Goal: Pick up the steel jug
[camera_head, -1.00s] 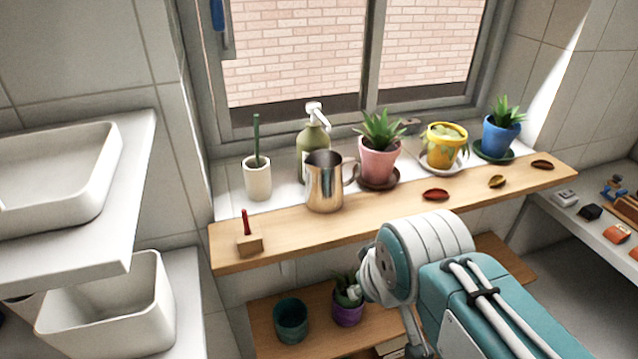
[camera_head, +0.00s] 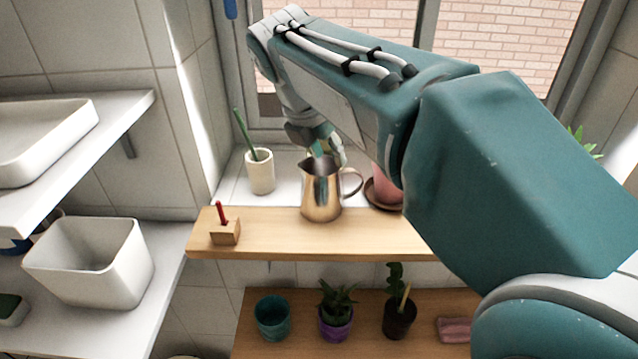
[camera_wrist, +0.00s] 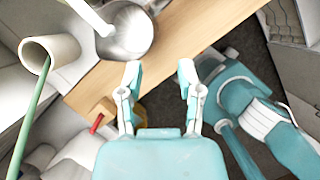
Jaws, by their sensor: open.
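The steel jug (camera_head: 321,195) stands upright on the wooden shelf (camera_head: 270,235) in the head view, its handle to the right. In the wrist view the jug (camera_wrist: 132,38) shows from above near the top, with its open mouth visible. My gripper (camera_wrist: 160,67) is open and empty in the wrist view, its fingers pointing up the picture. The jug lies beyond the left fingertip, not between the fingers. In the head view my gripper (camera_head: 322,142) is partly hidden by my arm and appears above and behind the jug's rim.
A white cup with a green stick (camera_head: 261,172) stands left of the jug. A pink pot (camera_head: 383,188) is to the right, partly behind my arm. A wooden block with a red peg (camera_head: 225,233) sits at the shelf's left end. A white pump nozzle (camera_wrist: 92,17) overlaps the jug in the wrist view.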

